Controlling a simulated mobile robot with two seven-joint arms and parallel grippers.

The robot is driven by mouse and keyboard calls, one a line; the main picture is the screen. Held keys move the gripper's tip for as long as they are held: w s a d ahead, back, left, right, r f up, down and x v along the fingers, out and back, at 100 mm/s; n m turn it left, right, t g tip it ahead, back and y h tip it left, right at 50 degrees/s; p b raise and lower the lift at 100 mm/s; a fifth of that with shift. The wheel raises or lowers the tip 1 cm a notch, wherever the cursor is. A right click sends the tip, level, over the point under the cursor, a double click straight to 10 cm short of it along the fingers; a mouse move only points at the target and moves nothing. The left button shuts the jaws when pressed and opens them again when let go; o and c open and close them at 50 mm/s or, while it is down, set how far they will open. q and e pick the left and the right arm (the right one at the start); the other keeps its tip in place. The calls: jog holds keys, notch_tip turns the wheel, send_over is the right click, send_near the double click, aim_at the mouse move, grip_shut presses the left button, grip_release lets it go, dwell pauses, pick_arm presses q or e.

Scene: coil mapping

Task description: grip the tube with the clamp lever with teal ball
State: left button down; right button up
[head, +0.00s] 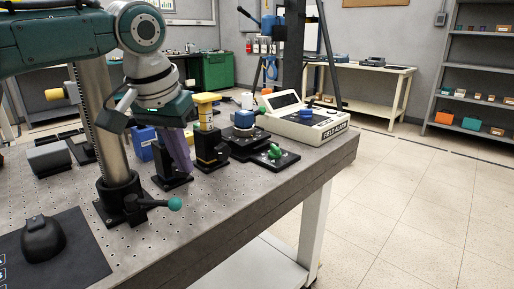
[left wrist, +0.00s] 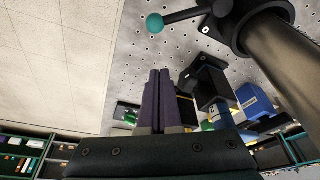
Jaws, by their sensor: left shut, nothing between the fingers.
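The clamp lever (head: 152,204) with its teal ball (head: 174,204) sticks out to the right from the black clamp (head: 122,195) low on the thick metal tube (head: 115,160). In the left wrist view the teal ball (left wrist: 155,23) is at the top, with the lever running right to the black clamp (left wrist: 262,18) and the tube (left wrist: 285,62). My left gripper (head: 187,170) has purple fingers pointing down, shut and empty, above and beyond the ball and apart from it. Its fingers (left wrist: 160,72) point toward the ball in the wrist view. My right gripper is not in view.
Black mounts, one with a yellow top (head: 206,98), stand close around and right of my left gripper. A green knob (head: 274,152) and a cream control box (head: 310,125) are farther right. A black mouse-like object (head: 43,238) lies on a dark mat. The table front is clear.

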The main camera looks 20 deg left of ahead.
aim_at(155, 203)
pick_arm(q)
jog(key=b+x, duration=0.2)
jog(key=x, duration=0.4)
jog(key=shift+s+r+p, duration=0.25)
jog(key=shift+p, duration=0.1)
jog(key=shift+s+d+r+p, duration=0.15)
jog(key=shift+s+p, duration=0.15)
jog(key=shift+s, duration=0.35)
jog(key=shift+s+r+p, duration=0.1)
jog(key=shift+s+p, duration=0.15)
jog(key=shift+s, duration=0.9)
